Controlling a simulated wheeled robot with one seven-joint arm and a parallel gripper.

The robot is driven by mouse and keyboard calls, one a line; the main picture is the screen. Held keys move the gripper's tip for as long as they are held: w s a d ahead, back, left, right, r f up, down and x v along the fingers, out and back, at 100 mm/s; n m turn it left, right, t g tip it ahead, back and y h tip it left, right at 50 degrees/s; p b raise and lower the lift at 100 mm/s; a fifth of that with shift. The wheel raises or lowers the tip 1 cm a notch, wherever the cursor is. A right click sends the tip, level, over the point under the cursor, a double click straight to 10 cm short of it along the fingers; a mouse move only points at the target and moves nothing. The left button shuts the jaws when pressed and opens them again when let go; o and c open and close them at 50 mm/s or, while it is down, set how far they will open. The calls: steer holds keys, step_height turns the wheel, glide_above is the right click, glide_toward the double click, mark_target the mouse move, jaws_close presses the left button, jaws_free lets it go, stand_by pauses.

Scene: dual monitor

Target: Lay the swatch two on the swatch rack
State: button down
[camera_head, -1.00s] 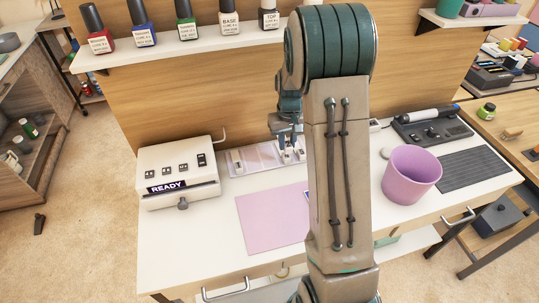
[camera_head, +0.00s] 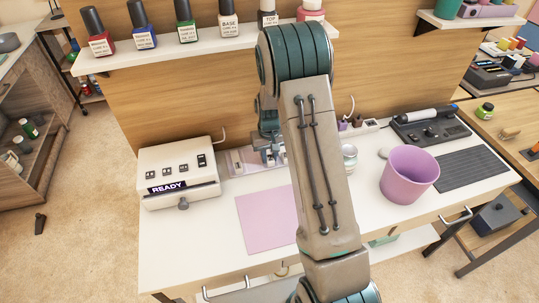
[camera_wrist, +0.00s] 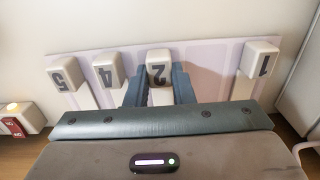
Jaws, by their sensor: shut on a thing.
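Swatch two (camera_wrist: 158,72), a white block marked 2 with a pale stick, is between my gripper's two fingers in the wrist view. My gripper (camera_wrist: 158,84) is shut on it, over the swatch rack (camera_wrist: 206,62), a pale lilac panel. Swatches marked 5 (camera_wrist: 62,75) and 4 (camera_wrist: 107,68) are to its left, and one marked 1 (camera_wrist: 260,58) is to its right. A bare strip of rack shows between 2 and 1. I cannot tell whether swatch two touches the rack. In the head view my gripper (camera_head: 270,157) partly hides the rack (camera_head: 240,168).
A white machine reading READY (camera_head: 180,178) stands left of the rack. A pink mat (camera_head: 265,222) lies in front. A purple bin (camera_head: 409,176) and dark grey mat (camera_head: 472,170) are to the right. A shelf of polish bottles (camera_head: 184,28) overhangs behind.

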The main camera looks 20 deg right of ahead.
mark_target(269, 157)
steer(key=shift+f, duration=0.2)
steer(key=c, duration=1.3)
jaws_free()
steer(key=shift+o, duration=0.2)
steer(key=shift+r, duration=0.1)
step_height(269, 157, up, 8)
steer(key=shift+f, duration=0.1)
steer(key=s+a+r+t, duration=0.1)
steer(key=s+a+r, duration=0.1)
steer(key=s+r, duration=0.95)
steer(key=s+r+t, duration=0.1)
steer(key=s, duration=0.6)
steer(key=s+a+r, duration=0.1)
steer(key=s+r, duration=0.1)
steer(key=s, duration=0.6)
steer(key=shift+r+t, duration=0.3)
steer(key=shift+t, duration=0.1)
